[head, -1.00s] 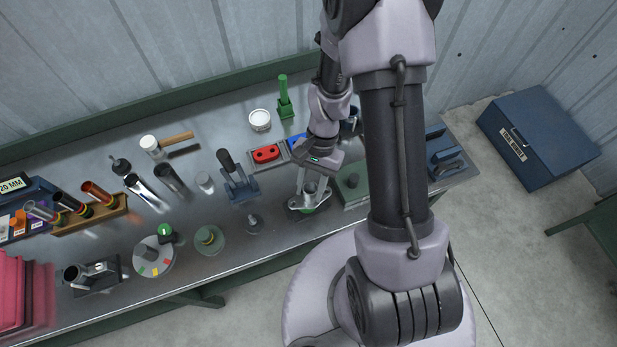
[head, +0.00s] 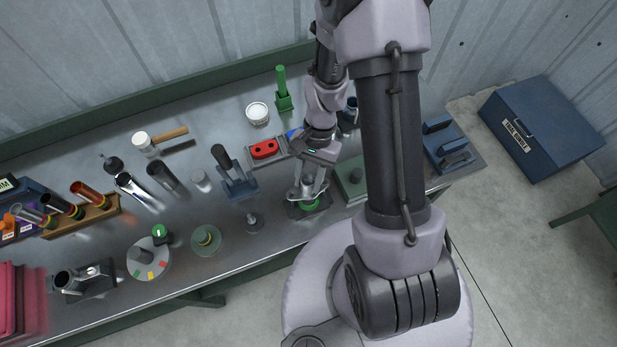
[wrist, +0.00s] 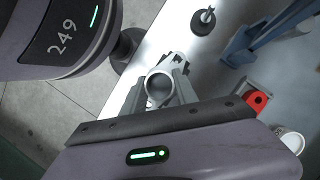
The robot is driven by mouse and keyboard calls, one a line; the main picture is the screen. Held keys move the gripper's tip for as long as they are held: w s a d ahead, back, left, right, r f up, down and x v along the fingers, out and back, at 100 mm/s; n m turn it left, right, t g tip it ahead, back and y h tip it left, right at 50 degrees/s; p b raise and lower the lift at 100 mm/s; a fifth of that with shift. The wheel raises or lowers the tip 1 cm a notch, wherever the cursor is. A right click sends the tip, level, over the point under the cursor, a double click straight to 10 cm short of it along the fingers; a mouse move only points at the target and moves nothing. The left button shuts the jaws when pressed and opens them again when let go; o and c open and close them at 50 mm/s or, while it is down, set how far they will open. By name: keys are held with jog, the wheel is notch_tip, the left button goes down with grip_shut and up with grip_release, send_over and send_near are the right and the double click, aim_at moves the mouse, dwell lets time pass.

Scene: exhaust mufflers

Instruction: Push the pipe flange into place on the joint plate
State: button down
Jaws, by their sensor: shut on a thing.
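The pipe flange (head: 306,189) is a light grey metal plate with a short round pipe collar. My gripper (head: 310,182) is shut on it from above and holds it over the bench. In the wrist view the open collar of the flange (wrist: 159,85) shows between the jaws, with a lug on its far side. The exact gap is not clear.
A dark green block (head: 352,180) stands close on the right. A blue clamp-like stand (head: 239,185) and a small dark post (head: 252,222) are to the left. A red part in a tray (head: 264,149) and a white-topped can (head: 257,114) lie behind.

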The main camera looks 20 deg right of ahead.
jog(key=shift+f+b, duration=0.7)
jog(key=shift+f, duration=0.55)
jog(key=shift+f, duration=0.1)
jog(key=shift+f+b, duration=1.85)
jog(key=shift+f, duration=0.05)
jog(key=c, duration=0.9)
grip_release()
